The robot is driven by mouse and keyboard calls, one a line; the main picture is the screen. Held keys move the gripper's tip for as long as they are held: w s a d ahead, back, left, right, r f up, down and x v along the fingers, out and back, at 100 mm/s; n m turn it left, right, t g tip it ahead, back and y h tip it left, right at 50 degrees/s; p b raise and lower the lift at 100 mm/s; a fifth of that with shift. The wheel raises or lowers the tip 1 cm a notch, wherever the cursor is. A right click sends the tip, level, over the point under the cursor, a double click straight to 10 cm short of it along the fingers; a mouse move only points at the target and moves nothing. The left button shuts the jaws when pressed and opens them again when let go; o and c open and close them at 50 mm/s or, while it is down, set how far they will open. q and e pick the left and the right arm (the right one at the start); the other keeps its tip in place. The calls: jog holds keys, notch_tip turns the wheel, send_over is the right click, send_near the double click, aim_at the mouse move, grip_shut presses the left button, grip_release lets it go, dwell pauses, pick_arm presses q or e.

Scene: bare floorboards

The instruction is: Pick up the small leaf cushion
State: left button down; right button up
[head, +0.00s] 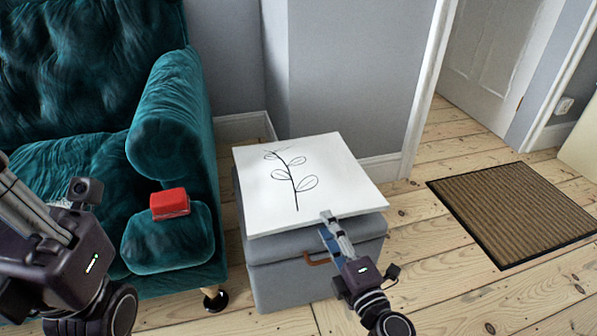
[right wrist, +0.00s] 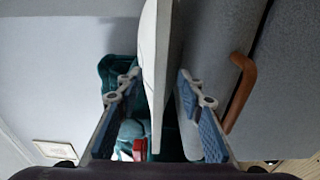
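The small leaf cushion (head: 335,185) is white with a black leaf sprig drawing. It lies flat on top of a grey storage box (head: 280,285) in the head view. My right gripper (head: 331,222) is at the cushion's front edge. In the right wrist view the cushion (right wrist: 157,55) appears edge-on between the two blue-padded fingers of this gripper (right wrist: 160,90). They are spread, with a gap on each side of it.
The box has a brown handle (head: 317,262). A brown doormat (head: 515,215) lies at right. Bare floorboards are clear in front.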

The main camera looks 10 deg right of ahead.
aim_at(316, 205)
jog(key=shift+w+a+b, duration=0.2)
jog(key=shift+w+b, duration=0.1)
jog(key=shift+w, duration=1.45)
jog(key=shift+w+a+b, duration=0.15)
jog(key=shift+w+b, duration=0.1)
jog(key=shift+w, duration=1.5)
jog(key=c, duration=0.9)
grip_shut()
